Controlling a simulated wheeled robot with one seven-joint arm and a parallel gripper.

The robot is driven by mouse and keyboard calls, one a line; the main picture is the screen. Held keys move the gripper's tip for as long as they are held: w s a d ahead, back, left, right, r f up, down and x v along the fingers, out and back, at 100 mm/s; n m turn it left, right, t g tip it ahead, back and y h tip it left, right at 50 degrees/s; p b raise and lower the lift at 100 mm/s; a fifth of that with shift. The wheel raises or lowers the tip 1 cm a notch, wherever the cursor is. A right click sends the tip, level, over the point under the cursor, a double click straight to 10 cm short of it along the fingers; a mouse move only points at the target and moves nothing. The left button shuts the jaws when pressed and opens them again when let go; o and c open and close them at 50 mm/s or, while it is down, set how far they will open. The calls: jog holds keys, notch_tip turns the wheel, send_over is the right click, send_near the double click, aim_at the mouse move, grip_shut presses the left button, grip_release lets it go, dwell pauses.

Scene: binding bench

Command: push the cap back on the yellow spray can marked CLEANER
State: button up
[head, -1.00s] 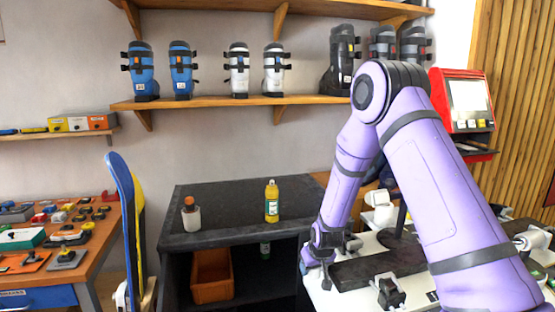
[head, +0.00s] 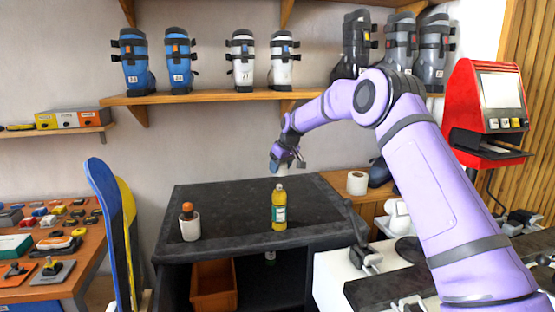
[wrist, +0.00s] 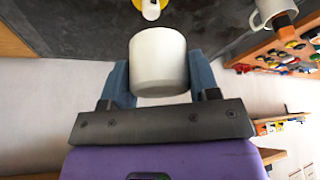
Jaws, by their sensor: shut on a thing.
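The yellow spray can (head: 279,213) stands upright on the dark bench top, near its front edge. It has a green and white label too small to read. Its pale nozzle (wrist: 151,9) shows at the top edge in the wrist view. My gripper (wrist: 160,78) is shut on a white cap (wrist: 159,56), which sits between the two blue fingers. In the head view my gripper (head: 284,163) is in the air above the bench, above and apart from the can. The cap's underside is hidden.
A white mug (head: 190,226) with an orange-topped thing in it stands left of the can. The dark bench top (head: 235,205) is otherwise clear. A white roll (head: 357,183) sits on a wooden surface to the right. A shelf (head: 215,96) with boots runs above.

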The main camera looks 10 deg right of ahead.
aim_at(279, 185)
jog(key=shift+w+r, duration=0.6)
jog(key=shift+r, duration=0.1)
jog(key=shift+f, duration=2.7)
jog(key=shift+f, duration=2)
dwell(0.6)
jog(key=o, duration=1.2)
jog(key=shift+o, duration=0.2)
jog(key=shift+r, duration=0.15)
jog(key=shift+r, duration=3.35)
